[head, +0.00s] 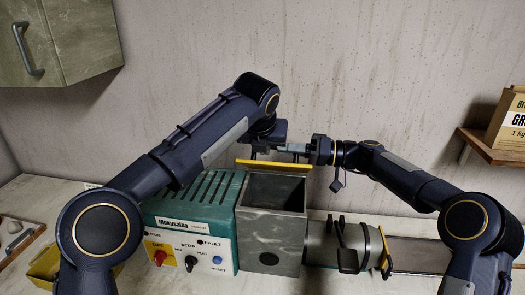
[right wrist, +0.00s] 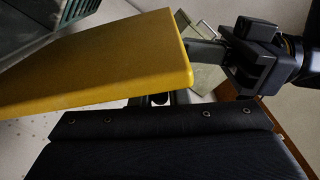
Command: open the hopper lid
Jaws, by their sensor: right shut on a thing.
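The grey hopper (head: 272,215) stands at the middle of the machine, with its dark inside showing from above. The yellow hopper lid (head: 273,166) is raised at the hopper's back rim and shows almost edge-on. In the right wrist view the lid (right wrist: 110,62) is a large yellow slab close to the camera. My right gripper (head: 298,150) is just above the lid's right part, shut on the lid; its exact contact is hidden. My left gripper (head: 266,150) is close beside it, above the lid's middle; its fingers are too unclear to judge.
The green machine housing (head: 200,200) with a switch panel (head: 188,252) stands left of the hopper. A grey cylinder with dark clamps (head: 345,245) extends right. A wall cabinet (head: 65,40) hangs upper left, and a shelf (head: 490,147) with a paper bag (head: 508,120) is at right.

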